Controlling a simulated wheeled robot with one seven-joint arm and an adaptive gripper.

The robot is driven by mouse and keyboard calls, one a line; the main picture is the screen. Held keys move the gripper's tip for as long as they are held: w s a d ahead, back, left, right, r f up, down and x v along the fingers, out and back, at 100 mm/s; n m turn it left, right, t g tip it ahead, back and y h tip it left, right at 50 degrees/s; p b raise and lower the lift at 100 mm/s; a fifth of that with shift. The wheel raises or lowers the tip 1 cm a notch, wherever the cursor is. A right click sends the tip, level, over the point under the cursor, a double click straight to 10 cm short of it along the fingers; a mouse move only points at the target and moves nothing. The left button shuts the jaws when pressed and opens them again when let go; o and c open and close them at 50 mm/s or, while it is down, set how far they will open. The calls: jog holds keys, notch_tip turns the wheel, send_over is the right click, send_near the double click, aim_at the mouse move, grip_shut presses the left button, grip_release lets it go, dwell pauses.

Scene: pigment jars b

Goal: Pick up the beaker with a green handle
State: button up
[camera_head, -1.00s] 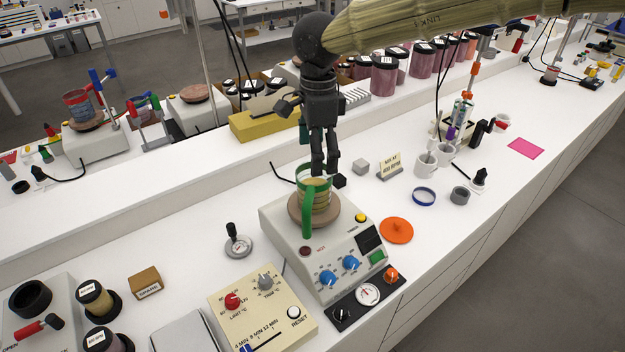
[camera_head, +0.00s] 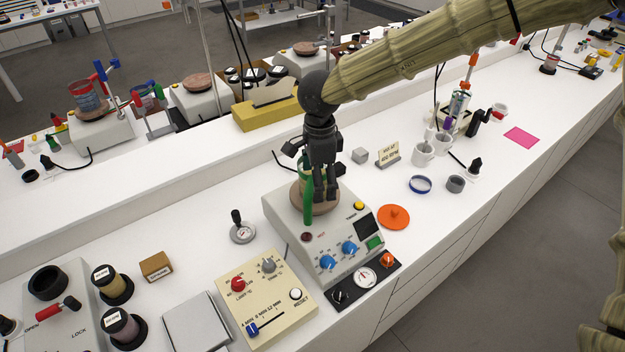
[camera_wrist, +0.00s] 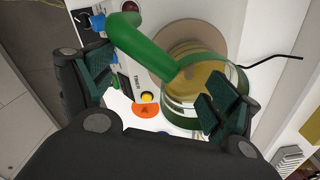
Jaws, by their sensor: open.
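The beaker (camera_wrist: 190,85) is clear, with a green rim, a green handle and yellowish contents. It stands on the round brown plate (camera_head: 318,205) of the hotplate stirrer. In the head view its green handle (camera_head: 307,190) faces the camera and my gripper hides part of the beaker. My gripper (camera_head: 327,192) points down at the beaker with its fingers apart. In the wrist view, my open gripper (camera_wrist: 160,92) has one finger pad over the beaker's rim area and the other on the far side of the green handle. I cannot tell whether either finger touches it.
The hotplate stirrer (camera_head: 290,230) has blue knobs at its front. A cream control box (camera_head: 258,315) stands in front, and an orange lid (camera_head: 393,217) lies to the right. A small grey cube (camera_head: 360,155) and a sign (camera_head: 388,154) stand behind right.

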jog(key=shift+s+r, duration=0.15)
jog(key=shift+s, duration=0.45)
jog(key=shift+s+r, duration=0.15)
jog(key=shift+s, duration=0.4)
jog(key=shift+s+r, duration=0.25)
jog(key=shift+s, duration=0.05)
jog(key=shift+c, duration=0.8)
jog(key=shift+w+f, duration=0.1)
jog(key=shift+w, duration=0.05)
jog(key=c, duration=0.3)
jog(key=shift+w+f, duration=0.5)
jog(key=shift+w, duration=0.35)
jog(key=c, duration=1)
jog(key=shift+s+r, duration=0.15)
jog(key=shift+s, duration=0.1)
jog(key=c, duration=0.4)
jog(key=shift+s+r, duration=0.2)
jog(key=shift+s, duration=0.1)
grip_shut()
jog(key=shift+w+f, duration=0.15)
jog(key=shift+w, duration=0.1)
